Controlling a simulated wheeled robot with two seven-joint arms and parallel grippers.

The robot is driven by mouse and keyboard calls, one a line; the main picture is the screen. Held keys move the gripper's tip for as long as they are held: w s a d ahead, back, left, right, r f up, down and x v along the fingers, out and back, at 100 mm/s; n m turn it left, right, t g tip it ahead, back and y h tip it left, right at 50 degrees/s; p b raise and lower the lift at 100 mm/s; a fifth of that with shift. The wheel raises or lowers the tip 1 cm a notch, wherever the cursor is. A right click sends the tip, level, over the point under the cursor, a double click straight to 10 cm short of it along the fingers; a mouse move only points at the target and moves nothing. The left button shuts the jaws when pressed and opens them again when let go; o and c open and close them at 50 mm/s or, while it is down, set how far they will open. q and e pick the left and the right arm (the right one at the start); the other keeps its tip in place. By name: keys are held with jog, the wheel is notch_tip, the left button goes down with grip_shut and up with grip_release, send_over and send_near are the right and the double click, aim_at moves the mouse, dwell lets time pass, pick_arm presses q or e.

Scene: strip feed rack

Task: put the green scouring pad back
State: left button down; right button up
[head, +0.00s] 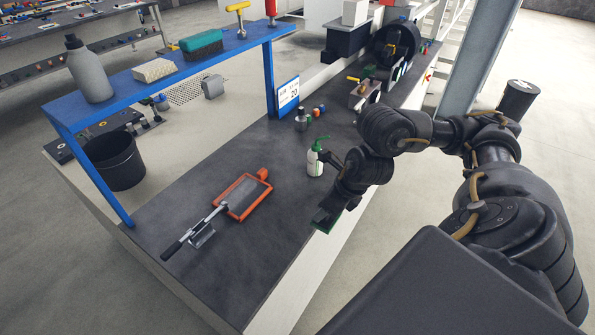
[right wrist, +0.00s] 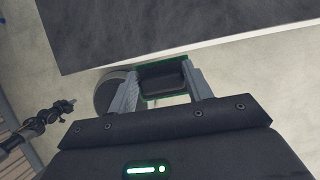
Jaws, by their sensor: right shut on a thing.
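My right gripper (head: 328,213) is shut on the green scouring pad (head: 321,222), beside the counter's front edge. In the right wrist view, my right gripper (right wrist: 160,86) has one finger on each side of the pad (right wrist: 148,96). Green edges show there around a dark block, and floor is seen past it. The arm hides part of the pad in the head view. My left gripper does not show clearly in either view.
A blue shelf (head: 152,92) carries a grey bottle (head: 88,72), a pale block (head: 154,70) and a green-and-dark brush-like block (head: 202,45). On the dark counter (head: 272,225) are an orange-framed tray (head: 243,195), a metal tool (head: 200,232) and a white bottle with a green top (head: 315,162).

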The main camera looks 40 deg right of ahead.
jog(key=w+f, duration=0.3)
jog(key=w, duration=0.1)
jog(key=w+d+f, duration=0.1)
jog(key=w+f, duration=0.2)
jog(key=w, duration=0.1)
jog(key=w+f, duration=0.2)
jog(key=w, duration=0.2)
jog(key=shift+w+d+f, duration=0.35)
jog(key=shift+w+f, duration=0.35)
jog(key=shift+f, duration=0.05)
jog(key=shift+w+d+f+p, duration=0.1)
jog(key=shift+f+p, duration=0.1)
jog(key=shift+f, duration=0.7)
jog(key=shift+w+f+p, duration=0.1)
jog(key=shift+f+p, duration=0.05)
jog(key=shift+f, duration=0.7)
jog(key=shift+f, duration=0.15)
jog(key=o, duration=0.9)
jog(key=shift+o, duration=0.2)
